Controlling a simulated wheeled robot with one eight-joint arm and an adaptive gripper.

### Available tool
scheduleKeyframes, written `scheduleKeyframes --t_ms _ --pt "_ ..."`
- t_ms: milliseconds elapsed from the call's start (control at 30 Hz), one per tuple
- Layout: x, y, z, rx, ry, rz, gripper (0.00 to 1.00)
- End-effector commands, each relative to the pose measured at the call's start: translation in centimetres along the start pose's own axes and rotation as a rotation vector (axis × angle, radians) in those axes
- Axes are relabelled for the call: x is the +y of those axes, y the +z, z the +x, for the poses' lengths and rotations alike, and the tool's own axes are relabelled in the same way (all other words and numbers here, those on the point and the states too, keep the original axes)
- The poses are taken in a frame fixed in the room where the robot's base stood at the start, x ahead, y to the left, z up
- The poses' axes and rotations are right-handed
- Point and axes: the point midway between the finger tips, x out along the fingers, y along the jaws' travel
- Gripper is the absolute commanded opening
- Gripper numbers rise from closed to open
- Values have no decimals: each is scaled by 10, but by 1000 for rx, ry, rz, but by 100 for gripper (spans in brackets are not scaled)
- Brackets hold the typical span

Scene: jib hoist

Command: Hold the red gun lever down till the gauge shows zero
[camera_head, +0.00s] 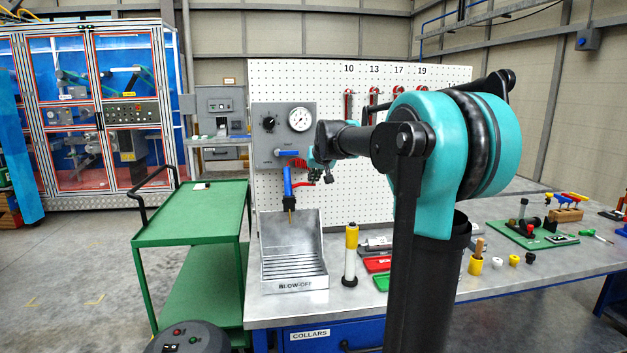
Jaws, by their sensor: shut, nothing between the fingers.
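The air gun hangs upright in front of the pegboard, with a blue body (288,182) and a brass nozzle pointing down. Its red lever (302,184) shows on the right side of the body. The round white gauge (300,119) is on a grey panel above the gun; its needle is too small to read. My gripper (318,176) is shut with nothing in it, just right of the gun and close to the lever. My wrist hides part of that area, and I cannot tell whether the fingers touch the lever.
A metal blow-off tray (294,287) stands on the bench below the gun. A blue valve handle (287,152) is on the panel. A green cart (190,214) is at the left. My arm covers the bench middle.

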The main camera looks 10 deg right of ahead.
Motion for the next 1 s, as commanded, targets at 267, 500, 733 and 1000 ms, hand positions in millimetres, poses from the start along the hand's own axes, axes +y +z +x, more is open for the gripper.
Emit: scheduleKeyframes --t_ms 267,500,733,1000 --pt "-1 -8 -8 -1 0 0 0" --pt "-1 -9 -9 0 0 0 0" --pt "-2 -15 -13 0 0 0 0" --pt "-9 -42 -47 0 0 0 0"
